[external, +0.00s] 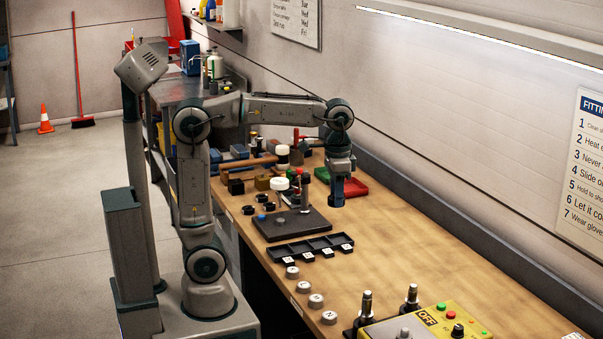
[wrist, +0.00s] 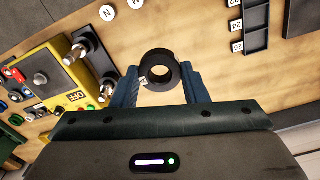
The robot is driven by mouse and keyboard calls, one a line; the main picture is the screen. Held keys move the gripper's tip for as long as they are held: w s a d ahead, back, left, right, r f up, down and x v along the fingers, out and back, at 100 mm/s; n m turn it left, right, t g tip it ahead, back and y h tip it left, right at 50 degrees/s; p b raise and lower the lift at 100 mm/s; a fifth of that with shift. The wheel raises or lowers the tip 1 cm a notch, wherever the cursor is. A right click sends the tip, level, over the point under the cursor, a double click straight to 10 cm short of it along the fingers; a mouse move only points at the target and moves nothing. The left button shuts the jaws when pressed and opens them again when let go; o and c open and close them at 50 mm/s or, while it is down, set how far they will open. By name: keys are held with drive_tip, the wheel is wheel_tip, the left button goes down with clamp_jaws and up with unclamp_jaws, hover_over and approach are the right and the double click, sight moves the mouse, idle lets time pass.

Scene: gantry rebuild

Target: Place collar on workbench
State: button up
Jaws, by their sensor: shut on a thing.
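In the wrist view a black ring-shaped collar (wrist: 160,70) sits between the blue fingers of my gripper (wrist: 158,82). The gripper is shut on the collar. Bare wood shows through the collar's hole. In the external view my gripper (external: 337,200) points down above the wooden workbench (external: 420,235), right of the black plate and near the red tray. The collar cannot be made out in the external view. The height of the gripper over the bench top is hard to tell.
A black compartment tray (external: 308,247) and a flat black plate (external: 292,224) lie on the bench. Round lettered discs (external: 316,300) line the front edge. A yellow control box (external: 430,324) stands near two upright spindles (external: 411,298). Bare bench lies right of the gripper.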

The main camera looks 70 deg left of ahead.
wheel_tip(320, 180, down, 16)
drive_tip(key=p, duration=0.2)
hover_over(339, 271)
wheel_tip(339, 271, down, 7)
drive_tip(key=shift+s+d+f, duration=0.1)
drive_tip(key=shift+f, duration=2)
drive_tip(key=shift+f, duration=0.2)
drive_tip(key=o, duration=1.1)
